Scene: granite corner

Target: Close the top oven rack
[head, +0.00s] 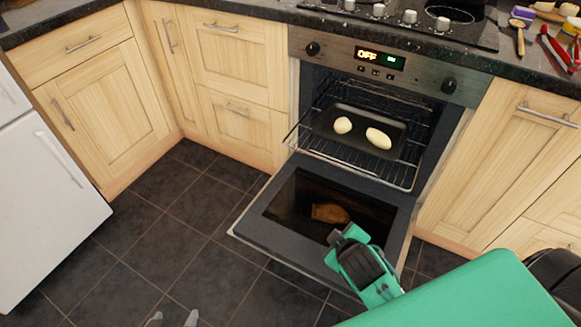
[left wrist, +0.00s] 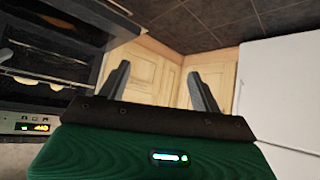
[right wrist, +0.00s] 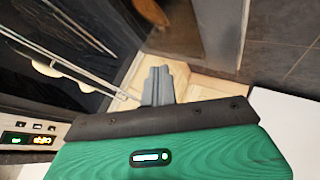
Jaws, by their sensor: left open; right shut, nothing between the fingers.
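The oven (head: 370,90) stands with its door (head: 262,232) folded down. A wire oven rack (head: 352,169) sticks out of the cavity over the door. A dark tray (head: 358,135) with two pale oval food pieces (head: 378,138) sits on it. The rack wires also show in the right wrist view (right wrist: 70,65). My right gripper (head: 343,235) is shut and empty, over the open door and in front of the rack. My left gripper (head: 172,318) is open and empty, low at the bottom edge of the head view, away from the oven.
Wooden cabinets (head: 237,50) flank the oven. A white appliance (head: 45,190) stands at the left. A brown shape (head: 330,213) shows on the door; I cannot tell if it is a reflection. The dark tiled floor (head: 165,240) is clear left of the door.

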